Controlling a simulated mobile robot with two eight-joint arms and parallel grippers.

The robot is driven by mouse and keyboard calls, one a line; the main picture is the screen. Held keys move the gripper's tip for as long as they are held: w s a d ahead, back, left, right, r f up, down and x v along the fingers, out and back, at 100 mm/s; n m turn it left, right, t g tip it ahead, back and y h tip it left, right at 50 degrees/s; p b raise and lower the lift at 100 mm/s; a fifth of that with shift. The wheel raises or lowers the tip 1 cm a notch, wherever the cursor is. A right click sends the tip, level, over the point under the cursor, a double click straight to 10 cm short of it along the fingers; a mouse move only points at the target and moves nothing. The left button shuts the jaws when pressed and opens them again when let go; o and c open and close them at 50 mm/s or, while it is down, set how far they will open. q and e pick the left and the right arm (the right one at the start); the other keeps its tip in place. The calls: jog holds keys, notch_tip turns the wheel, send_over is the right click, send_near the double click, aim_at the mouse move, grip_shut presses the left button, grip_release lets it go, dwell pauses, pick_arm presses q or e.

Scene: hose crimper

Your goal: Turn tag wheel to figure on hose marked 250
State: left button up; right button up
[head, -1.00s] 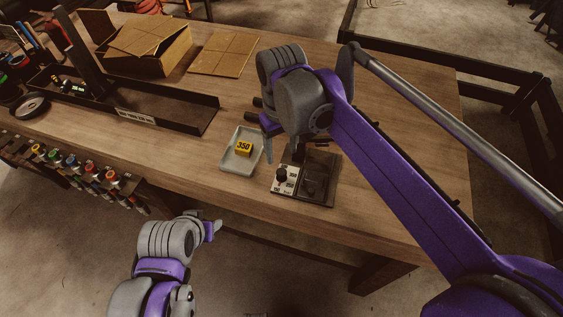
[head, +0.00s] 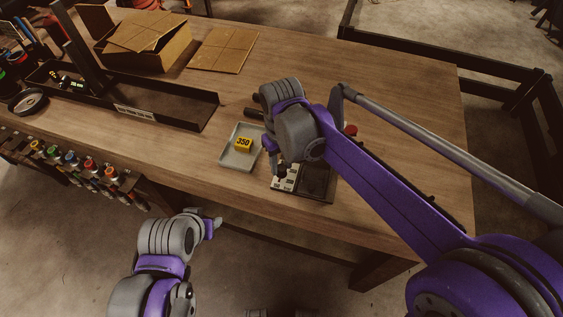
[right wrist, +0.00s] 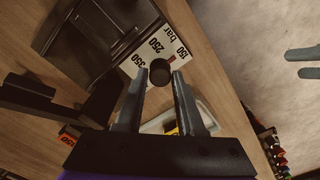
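The tag wheel is a dark round knob (right wrist: 160,72) on a white plate (right wrist: 168,46) marked 150, 250, 350 and bar; a red mark shows beside the knob between 150 and 250. My right gripper (right wrist: 161,74) is open, its fingertips on either side of the knob; I cannot tell whether they touch it. In the head view my right gripper (head: 277,170) hangs over the dial block (head: 318,183). An orange tag (right wrist: 69,134), its figure hard to read, lies near a dark hose-like part (right wrist: 30,88). My left gripper (head: 214,224) is open and empty before the table, also in the wrist view (right wrist: 304,63).
A grey tray (head: 230,160) holding a yellow block marked 350 (head: 243,145) stands just left of the dial block. A black rack (head: 180,108), an open cardboard box (head: 160,60) and flat cardboard (head: 225,50) stand farther back.

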aim_at(281, 167)
grip_shut()
jog(key=shift+n, duration=0.4)
jog(key=n, duration=0.4)
jog(key=shift+n+b, duration=0.3)
jog(key=shift+b, duration=0.1)
jog(key=n, duration=0.6)
jog(key=shift+n, duration=0.3)
jog(key=o, duration=0.5)
grip_release()
notch_tip(281, 167, up, 11)
